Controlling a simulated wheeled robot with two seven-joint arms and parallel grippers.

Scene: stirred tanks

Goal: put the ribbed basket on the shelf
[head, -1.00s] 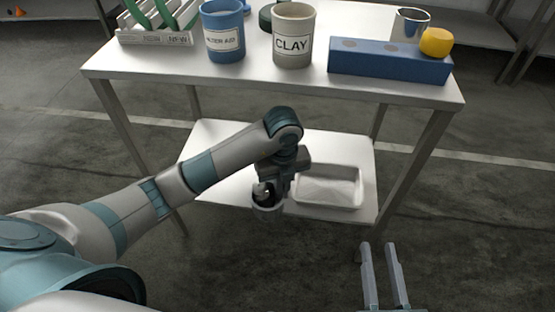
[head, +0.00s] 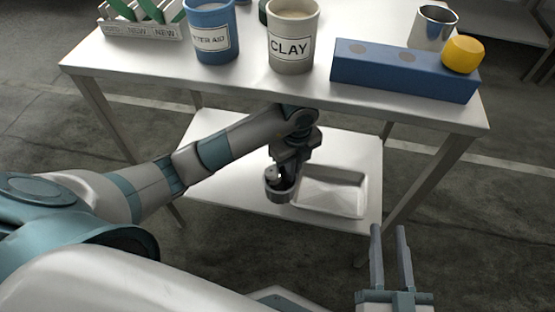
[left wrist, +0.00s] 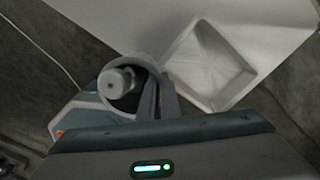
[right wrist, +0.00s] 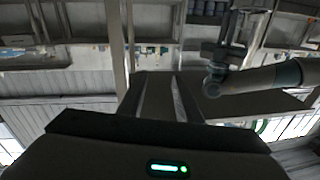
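The ribbed basket (head: 278,192) is a small grey round container with a pale cylindrical piece inside. It also shows in the left wrist view (left wrist: 146,66), beside the shelf's edge. My left gripper (head: 285,178) points down and is shut on the basket's rim; its fingers partly hide it. The shelf (head: 235,188) is the white lower board of the table. In the head view the basket appears over the shelf's front part, left of a white tray; I cannot tell if it touches the board. My right gripper (head: 391,258) is open and empty, in front of the table.
The white tray (head: 333,205) takes up the shelf's right part; the left part is bare. The tabletop (head: 160,65) above carries a blue cup (head: 212,38), a clay pot (head: 291,40), a blue block (head: 400,70), a metal cup (head: 432,27) and a yellow object (head: 462,54).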

